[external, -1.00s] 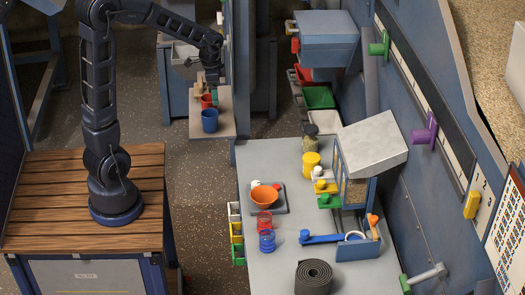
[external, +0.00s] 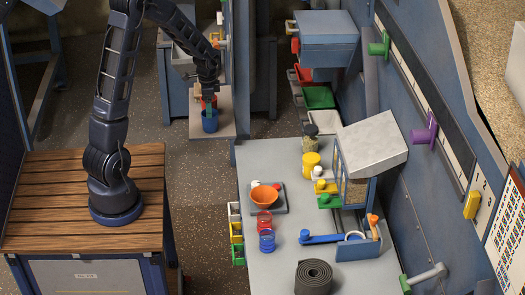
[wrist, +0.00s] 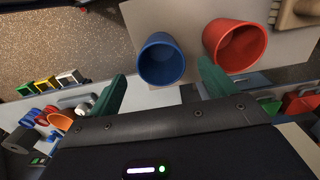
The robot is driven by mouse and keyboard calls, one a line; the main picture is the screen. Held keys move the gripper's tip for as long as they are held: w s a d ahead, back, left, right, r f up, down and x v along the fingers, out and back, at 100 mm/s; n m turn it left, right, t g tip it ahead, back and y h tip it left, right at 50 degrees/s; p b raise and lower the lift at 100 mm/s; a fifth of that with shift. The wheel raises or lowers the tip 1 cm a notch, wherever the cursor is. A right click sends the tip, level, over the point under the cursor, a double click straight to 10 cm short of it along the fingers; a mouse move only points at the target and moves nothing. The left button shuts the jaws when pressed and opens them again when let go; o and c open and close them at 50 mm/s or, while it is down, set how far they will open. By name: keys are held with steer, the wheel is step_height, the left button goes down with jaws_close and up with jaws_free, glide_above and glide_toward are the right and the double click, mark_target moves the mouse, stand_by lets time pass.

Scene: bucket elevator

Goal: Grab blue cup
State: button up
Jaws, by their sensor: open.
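The blue cup (external: 210,124) stands upright at the near end of a small light shelf (external: 226,118). In the wrist view the blue cup (wrist: 162,60) shows its open mouth, between my two green fingers. My gripper (external: 210,108) is open, pointing down over the cup in the external view; it also shows in the wrist view (wrist: 162,72). The fingers are apart with nothing gripped. I cannot tell whether the fingertips are level with the cup's rim or still above it.
A red cup (wrist: 237,45) stands close to the right of the blue cup in the wrist view, near the right finger. A grey table (external: 265,160) with an orange bowl (external: 264,197) and small cups stands apart at the right.

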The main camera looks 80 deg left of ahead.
mark_target(210, 121)
steer(key=shift+w+f, duration=0.1)
steer(key=shift+f, duration=2.5)
steer(key=c, duration=1)
